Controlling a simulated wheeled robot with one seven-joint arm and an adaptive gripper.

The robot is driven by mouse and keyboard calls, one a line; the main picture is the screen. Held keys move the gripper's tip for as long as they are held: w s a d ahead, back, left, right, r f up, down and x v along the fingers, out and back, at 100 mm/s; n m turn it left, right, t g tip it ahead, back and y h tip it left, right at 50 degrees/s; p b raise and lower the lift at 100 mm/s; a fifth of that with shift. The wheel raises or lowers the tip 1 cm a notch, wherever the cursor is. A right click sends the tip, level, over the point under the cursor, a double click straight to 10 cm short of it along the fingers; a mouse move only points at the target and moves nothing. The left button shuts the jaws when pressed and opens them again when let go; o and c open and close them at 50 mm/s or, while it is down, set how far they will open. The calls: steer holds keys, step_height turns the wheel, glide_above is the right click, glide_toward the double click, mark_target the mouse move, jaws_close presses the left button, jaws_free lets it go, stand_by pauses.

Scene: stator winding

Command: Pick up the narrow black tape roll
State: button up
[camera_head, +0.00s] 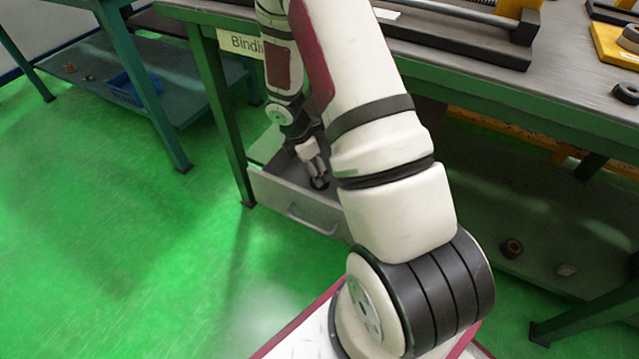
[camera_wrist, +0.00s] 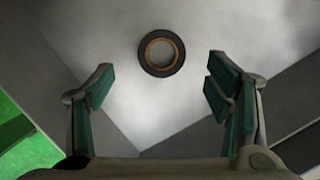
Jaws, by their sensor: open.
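A black tape roll (camera_wrist: 142,56) with a brown inner core lies flat on the light grey drawer bottom in the wrist view, a little above the middle of the picture. My gripper (camera_wrist: 157,82) is open, with its green-padded fingers apart on either side below the roll. Nothing is between the fingers. In the head view my gripper (camera_head: 317,175) reaches down into the open drawer (camera_head: 290,214) under the workbench. A dark round shape (camera_head: 319,184) shows at the fingertips there, partly hidden by them.
The drawer walls stand close around my gripper. The green workbench (camera_head: 480,65) is above and behind it. Open green floor (camera_head: 130,240) lies to the left.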

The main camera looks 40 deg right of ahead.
steer(key=b+x, duration=0.3)
steer(key=x, duration=0.2)
steer(key=shift+s+a+f, duration=0.1)
steer(key=shift+a, duration=0.05)
steer(key=c, duration=1.2)
